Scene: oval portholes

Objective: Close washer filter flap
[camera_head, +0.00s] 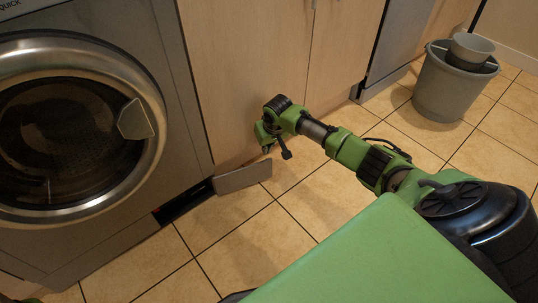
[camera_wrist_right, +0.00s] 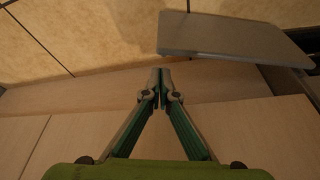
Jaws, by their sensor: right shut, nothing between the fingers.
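The washer filter flap (camera_head: 243,177) is a flat grey panel standing open, swung out from the lower right of the washer (camera_head: 180,120). Beside it is the dark filter opening (camera_head: 183,204) in the washer's base. My right gripper (camera_head: 266,147) is just beyond the flap, in front of the wooden cabinet, and its fingertips are hard to make out there. In the right wrist view the flap (camera_wrist_right: 225,36) lies above and to the right of the shut, empty fingertips (camera_wrist_right: 160,80), with a visible gap. My left gripper is not in view.
Wooden cabinet doors (camera_head: 250,75) rise close behind my right gripper. A grey bucket (camera_head: 445,90) with a smaller pot on it stands at the upper right. The tiled floor (camera_head: 245,240) in front of the flap is clear.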

